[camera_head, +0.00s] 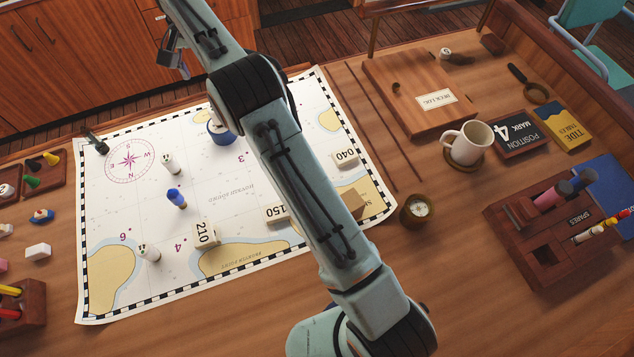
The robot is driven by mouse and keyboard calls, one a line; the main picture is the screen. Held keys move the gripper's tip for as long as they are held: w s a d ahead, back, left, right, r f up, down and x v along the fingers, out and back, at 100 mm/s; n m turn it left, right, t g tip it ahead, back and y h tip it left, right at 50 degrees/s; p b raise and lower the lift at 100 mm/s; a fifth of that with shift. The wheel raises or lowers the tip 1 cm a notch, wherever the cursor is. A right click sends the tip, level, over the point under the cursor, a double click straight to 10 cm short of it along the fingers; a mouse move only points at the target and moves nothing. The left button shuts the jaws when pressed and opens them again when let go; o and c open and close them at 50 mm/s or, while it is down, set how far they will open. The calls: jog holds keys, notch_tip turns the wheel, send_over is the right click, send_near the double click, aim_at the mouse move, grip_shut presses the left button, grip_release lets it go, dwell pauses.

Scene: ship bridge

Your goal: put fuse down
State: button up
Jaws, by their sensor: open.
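The wooden rack marked SPARES (527,275) sits at the right of the desk. Slim cylinders with metal-coloured ends and coloured bands (590,234) lie at its right edge and look like fuses; I cannot tell which is the task's fuse. A pink and dark cylinder (549,198) rests in the rack's upper part, beside a dark-blue one. My gripper (180,68) shows small at the top left, beside my arm and in front of the cabinets. It is open, with nothing visible between its fingers. It is far from the rack and above the desk's far side.
A chart (205,180) with pieces and numbered blocks covers the left-centre. My arm crosses the middle. Bare wood lies between the brass cup and rack.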

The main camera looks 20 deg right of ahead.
jog(key=s+d+r+n, duration=0.1)
jog(key=s+d+r, duration=0.35)
jog(key=s, duration=0.35)
jog(key=s+d+r, duration=0.3)
jog(key=s+r, duration=0.2)
jog(key=s, duration=0.4)
jog(key=s+d+f+n, duration=0.1)
jog(key=s+f, duration=0.2)
jog(key=s, duration=0.9)
jog(key=s+d+f+n+g+y, duration=0.1)
jog(key=s+f, duration=0.3)
jog(key=s, duration=0.8)
jog(key=shift+s+g, duration=0.15)
jog(key=shift+g, duration=0.15)
